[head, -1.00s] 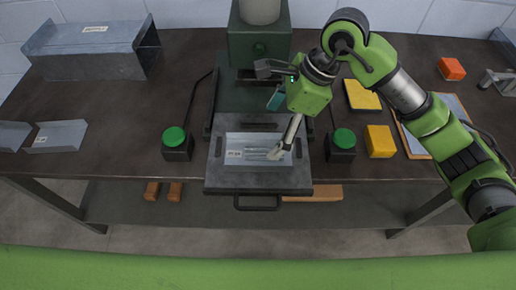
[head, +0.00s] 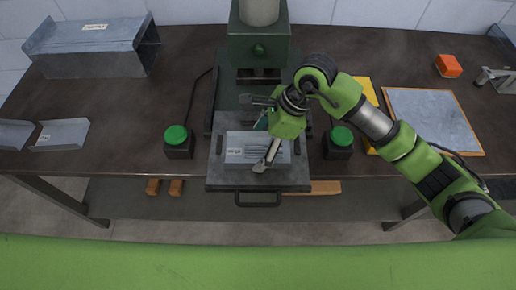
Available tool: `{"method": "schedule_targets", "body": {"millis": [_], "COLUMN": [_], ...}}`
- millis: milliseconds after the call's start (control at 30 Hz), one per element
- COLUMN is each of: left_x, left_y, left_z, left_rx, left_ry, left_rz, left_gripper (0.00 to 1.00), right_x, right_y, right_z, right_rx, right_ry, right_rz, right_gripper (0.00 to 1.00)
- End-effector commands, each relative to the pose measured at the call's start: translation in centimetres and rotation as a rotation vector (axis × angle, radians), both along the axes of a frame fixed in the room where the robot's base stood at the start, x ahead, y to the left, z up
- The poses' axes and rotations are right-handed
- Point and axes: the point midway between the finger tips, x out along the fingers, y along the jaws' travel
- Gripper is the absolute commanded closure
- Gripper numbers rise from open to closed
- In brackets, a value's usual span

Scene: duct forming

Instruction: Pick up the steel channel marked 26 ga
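A light steel channel (head: 240,152) lies in the dark press tray at the middle. It has a small white label at its left end, too small to read for certain. My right gripper (head: 260,132) is over the tray, with one pale finger reaching down across the channel's right part and the other finger up and to the left. The fingers are spread apart and nothing shows between them. Whether the pale fingertip touches the channel I cannot tell. My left gripper is not in view.
The press tray (head: 220,182) has a front handle and sits under the green press (head: 261,50). Green-button boxes (head: 179,142) (head: 339,142) flank it. Other steel pieces (head: 62,134) and a large duct (head: 95,62) are at left. A framed sheet (head: 432,118) and orange block (head: 449,66) are at right.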

Motion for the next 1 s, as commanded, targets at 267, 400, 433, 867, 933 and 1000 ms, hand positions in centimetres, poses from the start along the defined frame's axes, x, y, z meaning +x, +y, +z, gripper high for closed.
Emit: {"method": "schedule_targets", "body": {"millis": [267, 400, 433, 867, 933, 1000], "left_x": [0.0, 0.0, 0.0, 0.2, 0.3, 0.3], "left_y": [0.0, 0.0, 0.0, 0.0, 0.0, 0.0], "left_z": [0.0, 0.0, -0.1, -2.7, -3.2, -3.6], "left_rx": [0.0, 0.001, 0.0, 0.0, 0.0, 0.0], "left_ry": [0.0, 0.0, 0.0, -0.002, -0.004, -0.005], "left_rz": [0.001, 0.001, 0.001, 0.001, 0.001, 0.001], "left_gripper": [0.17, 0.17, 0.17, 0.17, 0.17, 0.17], "right_x": [0.0, 0.0, 0.0, -2.3, -3.7, -5.0], "right_y": [0.0, 0.0, 0.0, -0.8, -1.3, -1.7], "right_z": [0.1, 0.1, 0.1, 6.0, 7.7, 9.3], "right_rx": [0.0, 0.0, 0.0, 0.002, 0.0, 0.0], "right_ry": [-0.001, -0.001, -0.001, -0.01, -0.012, -0.012], "right_rz": [0.0, 0.0, 0.0, 0.004, 0.005, 0.004], "right_gripper": [0.54, 0.54, 0.54, 0.54, 0.54, 0.54]}}
